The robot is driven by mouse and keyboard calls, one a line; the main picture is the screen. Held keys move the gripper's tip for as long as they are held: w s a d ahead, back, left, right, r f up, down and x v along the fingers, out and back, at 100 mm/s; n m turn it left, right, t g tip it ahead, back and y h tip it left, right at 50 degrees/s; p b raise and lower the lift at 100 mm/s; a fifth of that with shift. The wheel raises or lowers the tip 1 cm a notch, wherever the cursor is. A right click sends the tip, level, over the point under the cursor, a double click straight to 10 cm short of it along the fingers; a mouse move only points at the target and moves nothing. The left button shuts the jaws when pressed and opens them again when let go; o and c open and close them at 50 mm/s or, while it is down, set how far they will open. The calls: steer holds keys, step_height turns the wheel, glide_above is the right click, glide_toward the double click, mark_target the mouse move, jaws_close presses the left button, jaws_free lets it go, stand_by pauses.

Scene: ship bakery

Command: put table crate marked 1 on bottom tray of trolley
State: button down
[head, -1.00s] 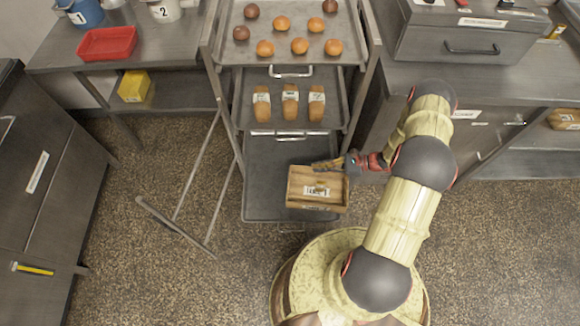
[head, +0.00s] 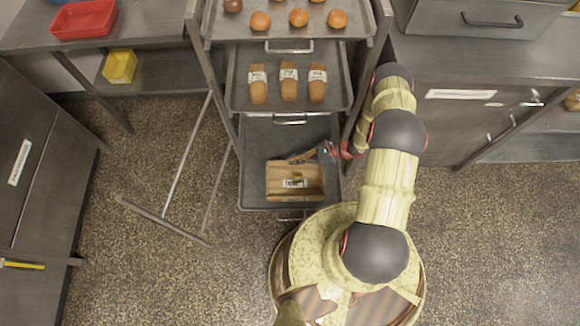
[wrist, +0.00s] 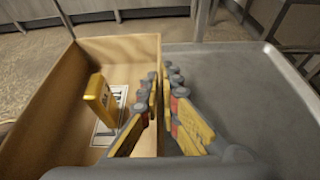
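The wooden table crate (head: 270,180) appears over the front part of the trolley's bottom tray (head: 260,140) in the head view. Whether its base touches the tray cannot be told. A pale label shows on it, too small to read. In the wrist view the open crate (wrist: 120,45) fills the left, with a yellow item (wrist: 97,95) and a white label inside. My gripper (head: 303,157) is at the crate's far rim. In the wrist view its fingers (wrist: 160,85) straddle one crate wall and look closed on it. The grey tray (wrist: 225,85) lies right of that wall.
Above are a middle tray (head: 240,85) with three labelled loaves and a top tray (head: 225,28) with several buns. A trolley side frame (head: 178,165) stands out at the left. A counter (head: 450,75) is at the right and a cabinet (head: 40,180) at the left.

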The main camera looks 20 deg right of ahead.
steer(key=f, duration=0.2)
steer(key=a+f+b, duration=0.1)
steer(key=w+a+f+b, duration=0.1)
steer(key=f, duration=0.1)
steer(key=shift+f, duration=0.35)
steer(key=shift+w+r, duration=0.1)
steer(key=c, duration=2)
jaws_free()
steer(key=shift+c, duration=0.2)
steer(key=p+v, duration=0.3)
steer(key=v, duration=0.9)
steer(key=shift+p, duration=0.35)
